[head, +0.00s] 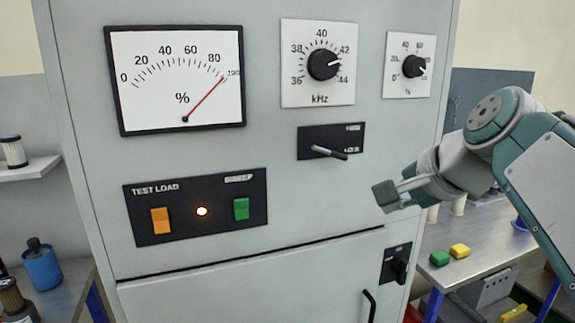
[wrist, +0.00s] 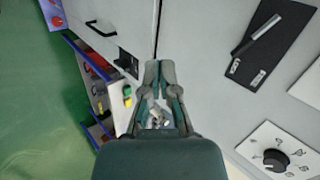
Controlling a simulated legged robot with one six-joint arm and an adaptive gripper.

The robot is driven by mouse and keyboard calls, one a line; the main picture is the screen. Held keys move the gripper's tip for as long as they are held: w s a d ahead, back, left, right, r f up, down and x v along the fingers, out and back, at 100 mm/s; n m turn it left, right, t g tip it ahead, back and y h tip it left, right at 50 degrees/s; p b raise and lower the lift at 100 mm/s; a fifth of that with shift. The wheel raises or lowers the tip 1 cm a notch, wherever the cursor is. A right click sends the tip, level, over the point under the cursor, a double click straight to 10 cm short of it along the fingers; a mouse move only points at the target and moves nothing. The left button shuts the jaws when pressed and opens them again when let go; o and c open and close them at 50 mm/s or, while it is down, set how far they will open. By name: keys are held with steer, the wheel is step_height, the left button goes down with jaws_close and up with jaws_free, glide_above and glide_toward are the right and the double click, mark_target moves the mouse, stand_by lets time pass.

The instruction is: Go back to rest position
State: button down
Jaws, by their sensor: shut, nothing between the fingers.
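My gripper (head: 386,196) is shut and empty in the head view, to the right of the cabinet's middle. It hangs in front of the grey cabinet (head: 350,225), below and right of the black lever switch panel (head: 331,141). In the wrist view my gripper (wrist: 160,68) points toward the cabinet front, and its fingers are together. The lever panel (wrist: 255,45) is at the upper right there. I cannot tell the exact gap between the fingertips and the cabinet.
The cabinet carries a percent meter (head: 175,80), a kHz knob (head: 323,64), a smaller knob (head: 414,66) and a test load panel (head: 196,207) with a lit lamp. A bench (head: 480,235) with green and yellow blocks stands right. Another rotary switch (head: 396,264) sits below my gripper.

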steer(key=s+f+n+g+h, duration=0.1)
steer(key=s+f+n+h, duration=0.1)
steer(key=s+f+n, duration=0.4)
steer(key=s+a+f+n+g+h, duration=0.1)
steer(key=s+f+n, duration=0.5)
steer(key=f, duration=1)
steer(key=s+h, duration=0.1)
steer(key=s, duration=0.2)
steer(key=shift+a+f, duration=0.3)
steer(key=shift+f, duration=0.05)
steer(key=shift+w+a, duration=0.1)
steer(key=shift+a, duration=0.05)
steer(key=shift+d, duration=0.2)
steer(key=shift+a, duration=0.25)
